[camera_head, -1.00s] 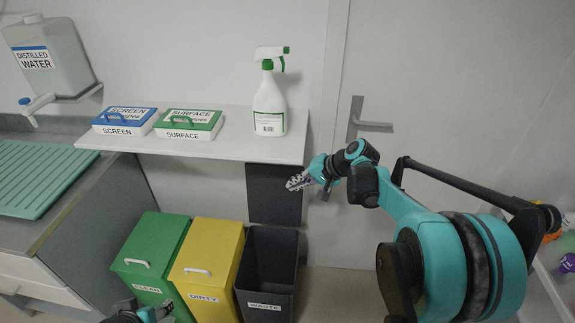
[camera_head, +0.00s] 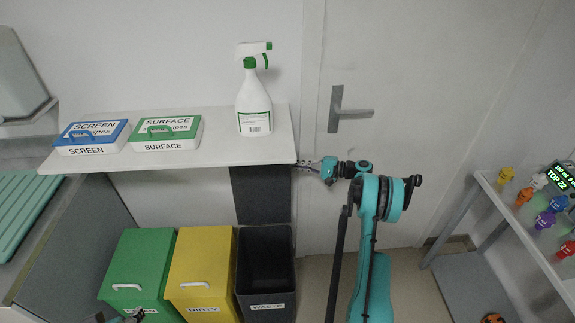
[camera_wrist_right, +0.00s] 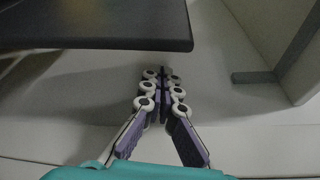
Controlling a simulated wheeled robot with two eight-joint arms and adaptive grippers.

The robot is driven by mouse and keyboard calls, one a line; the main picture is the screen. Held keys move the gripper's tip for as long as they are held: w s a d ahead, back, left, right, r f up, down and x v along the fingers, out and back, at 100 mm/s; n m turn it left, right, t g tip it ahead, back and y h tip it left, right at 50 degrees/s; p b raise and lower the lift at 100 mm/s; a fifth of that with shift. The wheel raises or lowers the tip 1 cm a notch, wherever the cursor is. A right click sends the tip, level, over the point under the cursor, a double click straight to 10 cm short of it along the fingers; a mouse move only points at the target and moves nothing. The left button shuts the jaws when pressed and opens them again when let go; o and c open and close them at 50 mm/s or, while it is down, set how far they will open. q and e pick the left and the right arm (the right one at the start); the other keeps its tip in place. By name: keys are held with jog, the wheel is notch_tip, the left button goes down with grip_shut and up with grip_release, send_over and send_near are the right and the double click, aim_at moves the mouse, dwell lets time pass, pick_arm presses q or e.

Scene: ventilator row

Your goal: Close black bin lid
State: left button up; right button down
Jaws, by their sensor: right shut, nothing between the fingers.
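The black waste bin (camera_head: 267,294) stands at the right end of the bin row, its mouth open. Its dark lid (camera_head: 261,195) stands upright behind the mouth, below the shelf. My right gripper (camera_head: 301,165) is shut and empty, beside the shelf's right end, up and to the right of the lid and apart from it. In the right wrist view my shut fingers (camera_wrist_right: 161,74) point away, with a dark flat panel at upper left; I cannot tell whether it is the lid. Only a bit of my left gripper (camera_head: 128,318) shows at the bottom edge, its fingers unclear.
The white shelf (camera_head: 215,155) holds a spray bottle (camera_head: 253,105) and two wipes boxes. Yellow (camera_head: 203,262) and green (camera_head: 140,265) closed bins stand left of the black one. A door with a handle (camera_head: 345,112) is behind; a rack with coloured bottles is at right.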

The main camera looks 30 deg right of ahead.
pick_arm(q)
notch_tip(320, 180, down, 3)
jog(key=shift+r+b, duration=0.1)
jog(key=shift+b, duration=1.1)
pick_arm(e)
jog(key=r+x, duration=0.1)
jog(key=x, duration=0.7)
jog(key=shift+f, duration=0.45)
jog(key=shift+a, duration=0.1)
